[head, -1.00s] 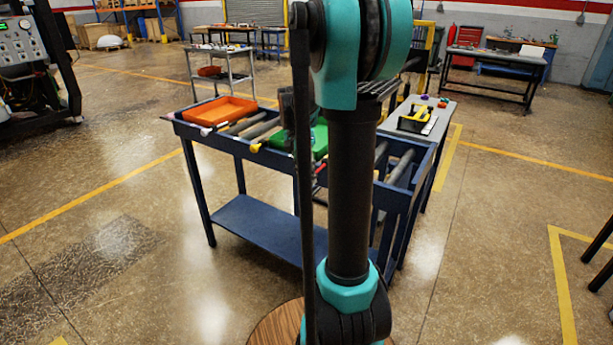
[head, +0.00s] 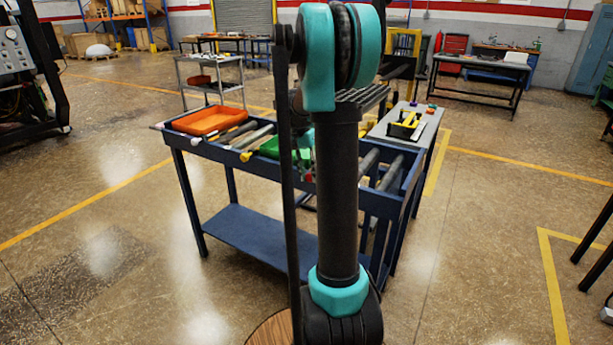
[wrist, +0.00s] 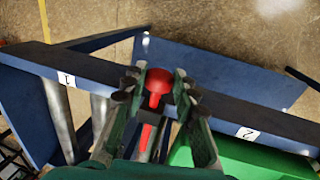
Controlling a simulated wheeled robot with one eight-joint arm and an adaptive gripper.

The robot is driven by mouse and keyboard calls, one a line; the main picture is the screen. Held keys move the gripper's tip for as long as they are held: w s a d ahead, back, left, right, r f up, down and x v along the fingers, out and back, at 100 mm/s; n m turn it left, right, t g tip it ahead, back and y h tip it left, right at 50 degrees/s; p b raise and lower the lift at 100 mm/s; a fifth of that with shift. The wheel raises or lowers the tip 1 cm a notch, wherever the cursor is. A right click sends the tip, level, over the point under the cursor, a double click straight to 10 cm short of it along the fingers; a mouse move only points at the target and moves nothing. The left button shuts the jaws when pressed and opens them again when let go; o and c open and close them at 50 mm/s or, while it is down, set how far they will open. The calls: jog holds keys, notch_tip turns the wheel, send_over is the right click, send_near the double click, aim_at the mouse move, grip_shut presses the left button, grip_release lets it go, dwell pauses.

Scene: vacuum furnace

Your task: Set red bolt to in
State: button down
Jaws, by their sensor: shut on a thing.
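The red bolt (wrist: 157,84) shows in the wrist view as a round red head with a red shaft running down the picture. It lies between the fingers of my gripper (wrist: 158,92), which are shut on it. Bolt and fingers are over the blue rail (wrist: 100,72) of the roller table, between labels 1 (wrist: 66,80) and 2 (wrist: 247,132). How far the bolt goes into the rail is hidden by the fingers. In the head view my arm hides most of the gripper; a small red spot (head: 308,177) shows beside it.
The roller table (head: 185,146) carries an orange tray (head: 207,121) at left and a green tray (head: 270,148) near the middle, also in the wrist view (wrist: 235,160). A grey table (head: 425,120) with a yellow-black object adjoins behind.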

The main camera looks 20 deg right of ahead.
jog(key=c, duration=1.2)
grip_release()
jog(key=shift+w+d, duration=0.15)
jog(key=shift+r, duration=0.15)
jog(key=r, duration=0.4)
jog(key=w+a+r, duration=0.1)
jog(key=r, duration=0.6)
jog(key=shift+w+a+r, duration=0.2)
jog(key=shift+w+r, duration=0.1)
jog(key=shift+w, duration=0.1)
jog(key=s+a+f+n+t, duration=0.2)
jog(key=s+a+f+n, duration=0.1)
jog(key=s+f, duration=0.4)
jog(key=s+a+f+n+t+y, duration=0.1)
jog(key=s+a+f+n+t, duration=0.1)
jog(key=s+a+f, duration=0.3)
jog(key=s+a+f+n+t, duration=0.2)
jog(key=s+a+f+n, duration=0.3)
jog(key=s+f, duration=0.4)
jog(key=shift+s+a+f, duration=0.1)
jog(key=shift+s+f, duration=0.1)
jog(key=shift+s, duration=0.75)
jog(key=shift+s+f, duration=0.15)
jog(key=shift+s, duration=0.8)
